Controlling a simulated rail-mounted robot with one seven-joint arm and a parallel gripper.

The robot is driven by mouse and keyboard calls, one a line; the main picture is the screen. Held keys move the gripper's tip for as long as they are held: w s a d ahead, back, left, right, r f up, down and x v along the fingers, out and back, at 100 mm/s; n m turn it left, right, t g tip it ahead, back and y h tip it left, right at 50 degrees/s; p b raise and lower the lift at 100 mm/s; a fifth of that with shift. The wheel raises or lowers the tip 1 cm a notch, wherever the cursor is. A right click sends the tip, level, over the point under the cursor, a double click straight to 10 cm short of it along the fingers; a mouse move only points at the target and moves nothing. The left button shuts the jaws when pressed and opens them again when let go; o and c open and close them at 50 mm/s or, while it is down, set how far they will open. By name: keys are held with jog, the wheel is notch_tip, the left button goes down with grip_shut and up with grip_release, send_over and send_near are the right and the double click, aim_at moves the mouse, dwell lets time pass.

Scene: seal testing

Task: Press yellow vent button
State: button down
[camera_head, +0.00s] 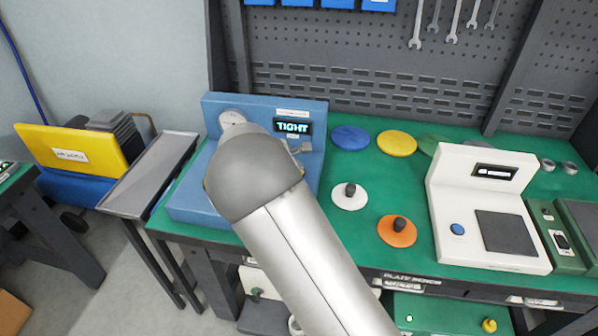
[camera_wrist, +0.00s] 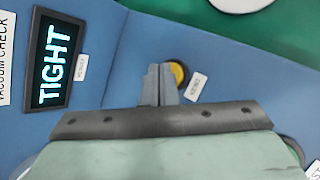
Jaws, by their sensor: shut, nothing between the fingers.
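The yellow vent button (camera_wrist: 181,73), ringed in black, is on the blue test unit in the wrist view. My gripper (camera_wrist: 160,68) is shut and empty, its fingertips just left of the button and overlapping its left edge in the picture. I cannot tell whether they touch it. A small white label (camera_wrist: 196,87) sits beside the button. The unit's screen (camera_wrist: 54,60) reads TIGHT. In the head view the blue unit (camera_head: 222,103) stands at the bench's left end, its screen (camera_head: 292,128) also reading TIGHT.
The green bench (camera_head: 352,220) holds blue (camera_head: 350,138), yellow (camera_head: 397,143) and green discs at the back, with white (camera_head: 349,197) and orange (camera_head: 397,231) knobbed discs in front. A white machine (camera_head: 455,195) stands right.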

jog(key=shift+f, duration=0.2)
jog(key=shift+r, duration=0.1)
dwell(0.4)
jog(key=shift+r, duration=0.65)
jog(key=shift+r+p, duration=0.15)
jog(key=shift+p, duration=0.2)
jog(key=shift+r+p, duration=1.55)
jog(key=shift+r, duration=0.9)
jog(key=shift+f, duration=0.1)
